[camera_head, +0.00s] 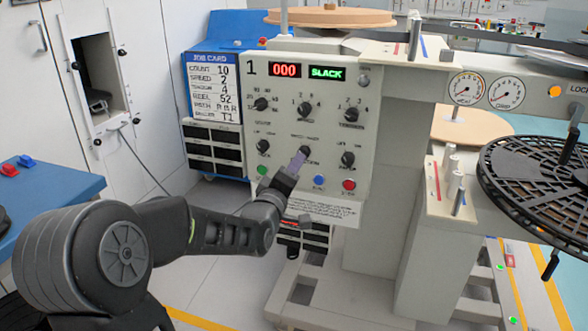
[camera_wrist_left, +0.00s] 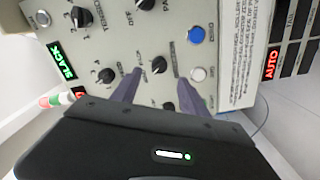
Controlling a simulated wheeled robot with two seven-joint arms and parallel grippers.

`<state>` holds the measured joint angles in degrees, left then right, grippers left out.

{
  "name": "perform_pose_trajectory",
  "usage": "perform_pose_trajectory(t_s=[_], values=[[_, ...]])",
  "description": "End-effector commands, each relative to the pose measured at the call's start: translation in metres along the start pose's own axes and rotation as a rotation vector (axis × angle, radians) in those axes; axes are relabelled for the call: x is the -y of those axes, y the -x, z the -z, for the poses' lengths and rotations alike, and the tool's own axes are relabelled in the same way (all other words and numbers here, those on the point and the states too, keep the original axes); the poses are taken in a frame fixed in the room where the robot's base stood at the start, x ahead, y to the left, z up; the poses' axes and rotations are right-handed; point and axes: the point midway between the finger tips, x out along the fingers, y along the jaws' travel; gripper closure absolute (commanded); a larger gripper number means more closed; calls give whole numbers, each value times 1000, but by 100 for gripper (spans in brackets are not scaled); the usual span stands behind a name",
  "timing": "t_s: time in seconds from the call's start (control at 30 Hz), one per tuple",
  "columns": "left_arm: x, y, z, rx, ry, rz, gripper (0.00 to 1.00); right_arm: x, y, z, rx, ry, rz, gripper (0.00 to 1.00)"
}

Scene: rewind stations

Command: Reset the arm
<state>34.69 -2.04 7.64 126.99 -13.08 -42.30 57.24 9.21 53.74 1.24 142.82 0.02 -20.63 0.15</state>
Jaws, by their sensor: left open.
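My left gripper (camera_head: 301,153) is in front of the grey control panel (camera_head: 372,85) of station 1, among its lower knobs. In the left wrist view its two purple fingers (camera_wrist_left: 159,77) are apart, with a black knob (camera_wrist_left: 158,64) between and just beyond the tips. I cannot tell if they touch it. The panel displays read 000 (camera_head: 285,70) in red and SLACK (camera_head: 327,73) in green. I cannot tell which part is the arm to reset; a dark bar (camera_head: 480,38) runs across the top right. My right gripper is out of view.
Below the knobs are a green button (camera_head: 262,170), a blue button (camera_head: 319,181) and a red button (camera_head: 349,184). A job card (camera_head: 214,88) stands left of the panel. A black slotted reel (camera_head: 545,180) and two dials (camera_head: 467,88) are at right. A blue-topped bench (camera_head: 50,190) is at left.

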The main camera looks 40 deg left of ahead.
Motion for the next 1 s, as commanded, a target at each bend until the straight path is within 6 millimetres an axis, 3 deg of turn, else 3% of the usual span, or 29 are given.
perform_pose_trajectory(t_s=[0.47,0.57,0.63,0.77,0.83,1.0], values=[[1,0,-1,3,-45,4,48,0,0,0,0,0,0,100],[10,1,-5,21,-146,37,48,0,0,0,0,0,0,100],[34,5,-18,60,-249,98,48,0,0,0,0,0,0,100],[98,17,-76,217,-382,223,48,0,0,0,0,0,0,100],[134,30,-118,330,-441,281,48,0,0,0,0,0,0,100],[209,85,-227,642,-557,379,48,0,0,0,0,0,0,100]])
